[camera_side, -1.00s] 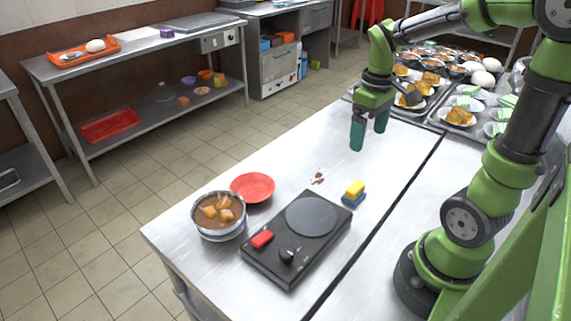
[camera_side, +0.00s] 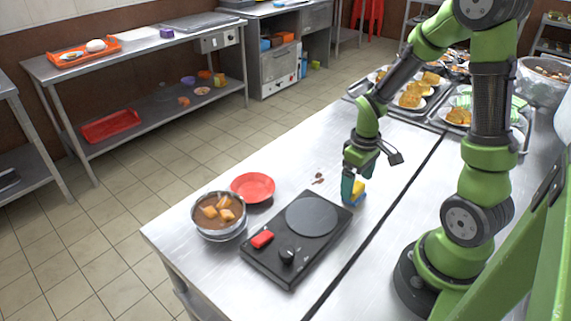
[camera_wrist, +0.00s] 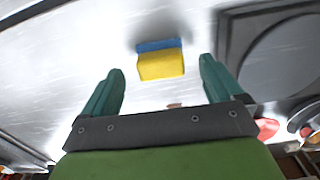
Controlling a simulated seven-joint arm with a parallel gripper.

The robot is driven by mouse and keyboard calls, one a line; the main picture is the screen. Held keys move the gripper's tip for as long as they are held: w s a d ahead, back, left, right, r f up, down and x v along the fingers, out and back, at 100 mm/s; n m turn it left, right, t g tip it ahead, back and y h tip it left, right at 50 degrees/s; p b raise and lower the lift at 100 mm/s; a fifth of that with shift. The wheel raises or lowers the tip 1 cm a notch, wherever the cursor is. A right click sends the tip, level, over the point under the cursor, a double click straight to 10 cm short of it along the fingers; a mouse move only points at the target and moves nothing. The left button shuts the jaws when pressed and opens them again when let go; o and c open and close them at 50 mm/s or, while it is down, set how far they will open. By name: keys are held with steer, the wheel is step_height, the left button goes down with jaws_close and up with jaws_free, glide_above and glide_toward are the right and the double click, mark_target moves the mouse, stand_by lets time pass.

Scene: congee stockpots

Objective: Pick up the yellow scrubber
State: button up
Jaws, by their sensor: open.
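In the wrist view the yellow scrubber (camera_wrist: 161,65) and the blue block (camera_wrist: 158,45) lie ahead of and between my two teal fingertips. My gripper (camera_side: 353,188) is low over the table at the scrubber, partly covering it in the side view. The wrist view shows my gripper (camera_wrist: 160,72) open with nothing held. I cannot tell whether a finger touches the scrubber.
A pot of brown stew (camera_side: 218,212) and a red plate (camera_side: 253,187) are farther left. Trays of food (camera_side: 437,112) fill the table's back.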

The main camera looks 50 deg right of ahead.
mark_target(356, 186)
steer(key=shift+f, duration=1.35)
steer(key=c, duration=1.1)
steer(key=shift+r, duration=0.1)
steer(key=shift+c, duration=0.2)
step_height(356, 186, up, 10)
steer(key=shift+f, duration=0.1)
